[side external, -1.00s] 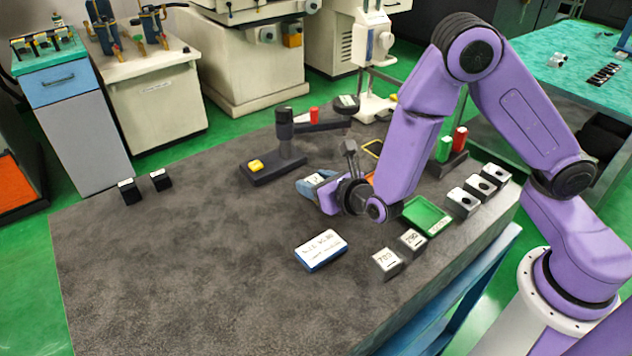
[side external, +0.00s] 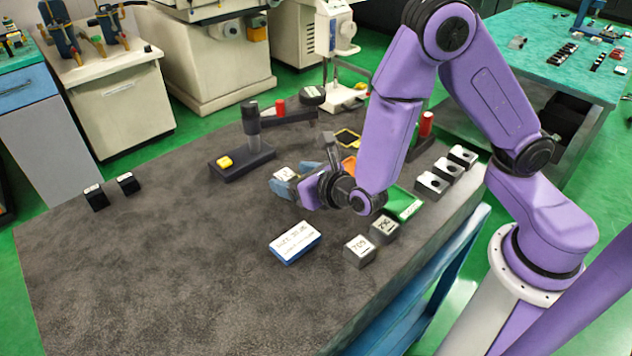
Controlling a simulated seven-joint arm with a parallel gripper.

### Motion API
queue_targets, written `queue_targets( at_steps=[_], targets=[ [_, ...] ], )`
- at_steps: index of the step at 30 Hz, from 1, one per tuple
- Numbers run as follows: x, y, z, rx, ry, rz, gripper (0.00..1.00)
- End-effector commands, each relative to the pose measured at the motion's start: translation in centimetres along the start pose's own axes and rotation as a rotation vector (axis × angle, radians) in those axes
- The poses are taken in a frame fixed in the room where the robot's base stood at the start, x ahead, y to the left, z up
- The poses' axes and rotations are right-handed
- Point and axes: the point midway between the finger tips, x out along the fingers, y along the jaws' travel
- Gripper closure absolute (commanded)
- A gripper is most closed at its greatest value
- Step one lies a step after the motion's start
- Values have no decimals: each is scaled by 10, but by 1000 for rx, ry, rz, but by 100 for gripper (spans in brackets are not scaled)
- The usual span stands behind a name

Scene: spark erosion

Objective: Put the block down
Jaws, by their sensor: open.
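A small grey block with a pale marked top (side external: 285,174) is at the fingers of my gripper (side external: 296,178), left of the wrist. The blue fingers stand apart, one on the near side of the block and one on the far side. The block seems to rest on the dark worktop (side external: 170,260), but its underside is hidden by the near finger, so I cannot tell for sure. Two other grey marked blocks, one (side external: 359,248) in front and one (side external: 384,230) behind it, sit on the worktop right of the sign.
A blue-edged sign (side external: 295,242) lies in front of my gripper. A black stand with a yellow button (side external: 225,161) is behind left. A green tray (side external: 405,204) and several holed blocks (side external: 432,185) are to the right. The worktop's left part is mostly clear.

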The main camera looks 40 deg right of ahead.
Motion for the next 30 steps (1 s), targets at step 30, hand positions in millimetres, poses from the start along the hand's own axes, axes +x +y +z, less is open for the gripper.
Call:
queue_targets(
  at_steps=[30],
  targets=[
    [-102,-53,17,278,38,-227,28]
  ],
)
